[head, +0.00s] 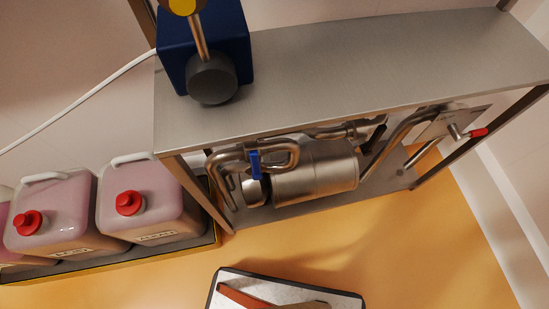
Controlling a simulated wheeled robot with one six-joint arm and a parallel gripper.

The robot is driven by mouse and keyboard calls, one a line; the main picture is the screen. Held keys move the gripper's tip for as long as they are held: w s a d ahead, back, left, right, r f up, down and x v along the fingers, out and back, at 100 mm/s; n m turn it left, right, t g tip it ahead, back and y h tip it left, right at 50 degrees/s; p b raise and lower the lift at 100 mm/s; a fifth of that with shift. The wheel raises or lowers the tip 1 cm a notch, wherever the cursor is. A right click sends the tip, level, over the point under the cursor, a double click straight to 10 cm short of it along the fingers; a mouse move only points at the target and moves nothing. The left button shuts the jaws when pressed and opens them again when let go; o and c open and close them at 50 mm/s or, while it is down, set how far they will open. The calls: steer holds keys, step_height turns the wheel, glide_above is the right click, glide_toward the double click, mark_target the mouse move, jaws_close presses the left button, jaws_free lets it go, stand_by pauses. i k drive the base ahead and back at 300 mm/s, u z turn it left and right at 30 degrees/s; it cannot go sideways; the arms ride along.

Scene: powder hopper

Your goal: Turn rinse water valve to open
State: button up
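A valve with a blue lever handle (255,165) sits on looped steel piping under the steel bench, left of centre. Its lever hangs down in the picture, roughly across the short pipe it is mounted on. A second valve handle, red (478,133), sticks out to the right from the piping at the bench's right end. I see no readable label that tells which one is the rinse water valve. My gripper is not in view.
The steel bench top (350,70) overhangs the piping and a steel cylinder (315,172). A blue box (229,35) stands on the bench. Pink jugs (150,200) with red caps stand in a tray at left. A black-rimmed speckled panel (345,303) is at bottom. Orange floor (430,240) is clear.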

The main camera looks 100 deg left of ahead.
mark_target(256, 174)
steer(key=u, duration=4.2)
steer(key=k, duration=1.1)
steer(key=z, duration=0.4)
